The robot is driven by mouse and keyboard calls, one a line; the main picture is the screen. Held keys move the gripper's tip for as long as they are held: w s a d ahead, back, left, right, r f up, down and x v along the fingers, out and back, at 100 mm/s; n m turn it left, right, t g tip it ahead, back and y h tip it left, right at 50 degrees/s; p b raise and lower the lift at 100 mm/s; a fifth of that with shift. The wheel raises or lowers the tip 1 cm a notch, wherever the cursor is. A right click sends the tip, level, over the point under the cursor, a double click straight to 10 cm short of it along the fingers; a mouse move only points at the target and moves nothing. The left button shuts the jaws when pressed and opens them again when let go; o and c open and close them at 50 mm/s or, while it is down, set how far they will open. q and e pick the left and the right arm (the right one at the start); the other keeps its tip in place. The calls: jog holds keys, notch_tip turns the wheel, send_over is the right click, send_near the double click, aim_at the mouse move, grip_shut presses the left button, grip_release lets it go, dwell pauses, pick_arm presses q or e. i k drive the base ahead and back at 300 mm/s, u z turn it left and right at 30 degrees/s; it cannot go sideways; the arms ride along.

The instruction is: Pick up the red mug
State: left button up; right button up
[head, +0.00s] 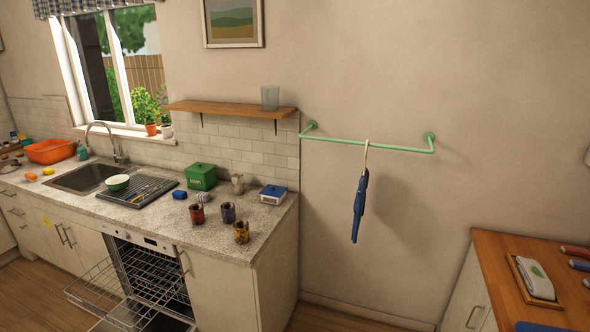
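The red mug (197,214) stands upright on the speckled grey counter (190,236), to the right of the drying mat. A dark purple-blue mug (228,213) stands close to its right, and a yellow-brown mug (241,232) stands further right and nearer the counter's front edge. The mugs are apart from one another. Neither of my grippers shows in the head view.
Behind the mugs are a green box (202,176), a blue sponge (179,195) and a blue-and-white box (273,194). The dishwasher (150,270) below hangs open with its rack out. A wooden-topped counter (505,265) stands at right.

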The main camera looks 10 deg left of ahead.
aim_at(197, 212)
jog(key=i, duration=1.2)
jog(key=z, duration=2.15)
jog(key=i, duration=0.15)
jog(key=u, duration=2.5)
